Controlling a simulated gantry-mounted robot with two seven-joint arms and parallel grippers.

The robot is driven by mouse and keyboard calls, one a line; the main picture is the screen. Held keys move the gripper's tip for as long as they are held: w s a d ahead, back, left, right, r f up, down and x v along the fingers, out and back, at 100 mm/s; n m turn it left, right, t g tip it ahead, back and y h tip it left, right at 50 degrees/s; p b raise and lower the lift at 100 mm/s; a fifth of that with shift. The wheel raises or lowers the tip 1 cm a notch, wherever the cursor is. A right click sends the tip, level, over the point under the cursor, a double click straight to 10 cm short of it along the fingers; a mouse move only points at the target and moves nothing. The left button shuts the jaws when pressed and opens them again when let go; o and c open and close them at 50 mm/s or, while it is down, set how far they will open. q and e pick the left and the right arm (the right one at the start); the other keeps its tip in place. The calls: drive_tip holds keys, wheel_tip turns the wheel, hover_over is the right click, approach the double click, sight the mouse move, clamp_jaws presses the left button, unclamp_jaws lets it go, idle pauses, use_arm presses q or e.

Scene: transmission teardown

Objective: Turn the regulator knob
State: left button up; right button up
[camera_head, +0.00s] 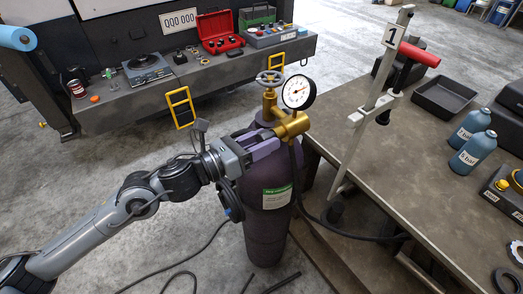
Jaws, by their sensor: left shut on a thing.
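A dark purple gas cylinder (262,225) stands upright on the floor beside the workbench. On its top is a brass regulator (292,126) with a round white pressure gauge (298,92). A grey valve handwheel (270,78) sits above the brass valve. My left gripper (274,139) comes in from the left, with its fingers at the left end of the brass regulator body. It is shut on the regulator knob, which the fingers mostly hide. My right gripper is not in view.
A workbench (375,140) on the right carries a clamp with a red handle (419,54), blue bottles (471,152) and a dark tray (444,97). A black hose (345,232) runs from the regulator. A grey bench (135,97) with tools stands behind.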

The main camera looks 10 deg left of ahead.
use_arm(q)
drive_tip(key=shift+m+b, duration=0.6)
drive_tip(key=shift+m, duration=0.1)
drive_tip(key=o, duration=1)
drive_tip(key=shift+o, duration=0.2)
drive_tip(key=v, duration=1)
drive_tip(key=shift+s+a, duration=0.25)
drive_tip(key=shift+a, duration=0.05)
